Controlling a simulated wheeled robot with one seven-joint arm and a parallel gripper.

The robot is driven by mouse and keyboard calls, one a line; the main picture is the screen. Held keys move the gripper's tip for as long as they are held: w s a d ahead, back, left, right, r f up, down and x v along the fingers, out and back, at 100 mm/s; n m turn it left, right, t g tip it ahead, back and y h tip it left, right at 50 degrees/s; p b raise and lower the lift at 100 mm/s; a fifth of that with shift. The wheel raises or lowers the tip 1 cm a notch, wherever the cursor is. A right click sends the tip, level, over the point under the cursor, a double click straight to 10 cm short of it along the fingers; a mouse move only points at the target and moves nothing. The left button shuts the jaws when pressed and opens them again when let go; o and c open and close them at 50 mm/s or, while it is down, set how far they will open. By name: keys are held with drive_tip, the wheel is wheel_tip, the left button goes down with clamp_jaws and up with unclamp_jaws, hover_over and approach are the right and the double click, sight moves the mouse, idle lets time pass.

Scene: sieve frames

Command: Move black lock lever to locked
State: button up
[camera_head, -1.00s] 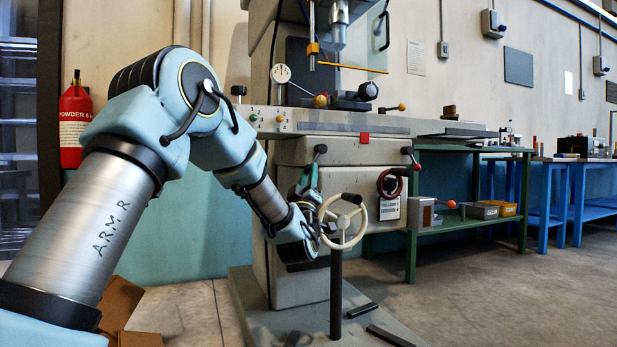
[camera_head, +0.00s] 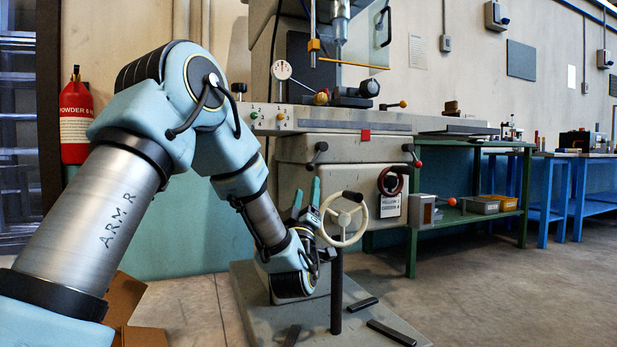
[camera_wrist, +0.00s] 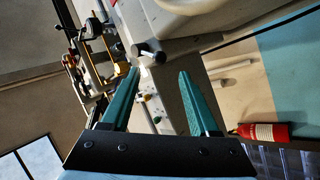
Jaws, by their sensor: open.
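A lever with a black knob (camera_head: 320,147) sticks out from the upper left front of the grey machine body (camera_head: 345,150). It also shows in the wrist view (camera_wrist: 150,54), just beyond the fingertips and closer to one of them. A second lever with a red knob (camera_head: 416,164) is at the body's right side. My gripper (camera_head: 306,194) is open and empty, with its teal fingers pointing up, below the black-knobbed lever and apart from it. In the wrist view the gripper (camera_wrist: 158,74) has a wide gap between its fingers.
The machine table (camera_head: 360,122) overhangs above the levers. A red extinguisher (camera_head: 75,118) is at the left. Black bars lie on the base plate.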

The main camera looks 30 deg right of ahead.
drive_tip(key=shift+v, duration=1.7)
drive_tip(key=shift+w, duration=0.1)
drive_tip(key=w+a+f+m+g+y+p, duration=0.3)
drive_tip(key=w+a+f+g+y+p, duration=0.15)
drive_tip(key=w+a, duration=0.4)
drive_tip(key=s+a+f+g+y+p, duration=0.1)
drive_tip(key=a+f+g+y, duration=0.2)
drive_tip(key=a, duration=0.4)
drive_tip(key=a+f+g+y+p, duration=0.1)
drive_tip(key=a+f+g+y, duration=0.1)
drive_tip(key=a, duration=0.4)
drive_tip(key=s+a+f+g+y+p, duration=0.2)
drive_tip(key=s+a+g+y+p, duration=0.5)
drive_tip(key=s+a, duration=1.3)
wheel_tip(320, 180, up, 37)
drive_tip(key=w+g+h+p, duration=0.1)
drive_tip(key=g+h+p, duration=0.1)
drive_tip(key=p, duration=3.2)
drive_tip(key=shift+w+n+p, duration=0.3)
drive_tip(key=shift+p, duration=0.1)
drive_tip(key=shift+a+f, duration=0.1)
drive_tip(key=shift+f, duration=0.05)
